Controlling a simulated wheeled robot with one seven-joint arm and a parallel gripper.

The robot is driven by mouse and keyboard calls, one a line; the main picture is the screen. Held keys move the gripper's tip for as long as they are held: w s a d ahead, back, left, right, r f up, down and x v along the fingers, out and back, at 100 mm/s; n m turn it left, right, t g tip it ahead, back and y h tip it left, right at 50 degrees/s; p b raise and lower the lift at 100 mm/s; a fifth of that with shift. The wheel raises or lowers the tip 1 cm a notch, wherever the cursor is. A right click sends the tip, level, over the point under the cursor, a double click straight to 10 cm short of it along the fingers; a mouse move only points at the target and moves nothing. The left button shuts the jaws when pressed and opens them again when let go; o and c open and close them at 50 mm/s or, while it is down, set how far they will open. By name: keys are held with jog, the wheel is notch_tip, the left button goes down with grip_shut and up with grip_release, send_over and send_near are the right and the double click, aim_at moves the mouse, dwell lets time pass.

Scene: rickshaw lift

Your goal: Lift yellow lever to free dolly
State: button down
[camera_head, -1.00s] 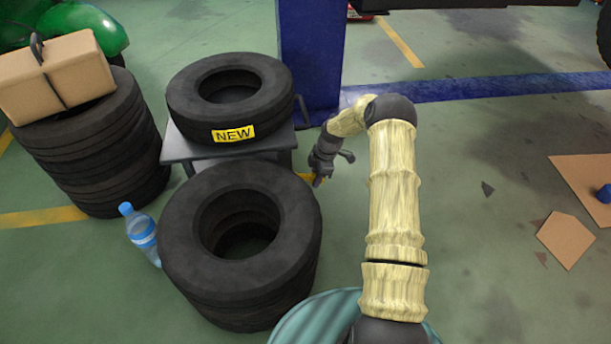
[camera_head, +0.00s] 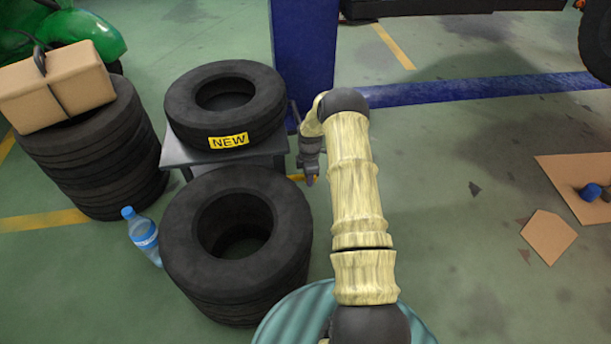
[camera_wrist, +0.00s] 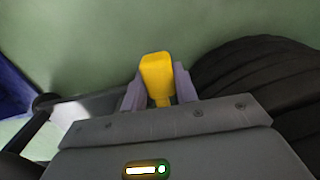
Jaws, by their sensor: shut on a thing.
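The yellow lever (camera_wrist: 157,75) shows in the wrist view between the two fingers of my gripper (camera_wrist: 158,88), which is shut on it. In the head view only a small yellow bit of the lever (camera_head: 296,177) shows, beside my gripper (camera_head: 309,178). The dolly (camera_head: 178,152) is a grey platform with a tyre marked NEW (camera_head: 225,104) lying on it. Its lower part is hidden behind the front tyre stack. My gripper is at the dolly's right side, low, just right of the front stack.
The front tyre stack (camera_head: 182,225) stands close left of my gripper. Another stack (camera_head: 90,160) bears a cardboard box (camera_head: 55,87) at left. A blue post (camera_head: 303,60) rises behind the dolly. Cardboard (camera_head: 548,236) lies on the right floor.

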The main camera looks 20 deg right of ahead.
jog(key=shift+s+f, duration=0.1)
jog(key=shift+s, duration=0.05)
jog(key=c, duration=1.1)
grip_release()
notch_tip(320, 180, up, 18)
jog(key=p, duration=0.9)
jog(key=shift+d+f, duration=0.1)
jog(key=shift+f, duration=0.1)
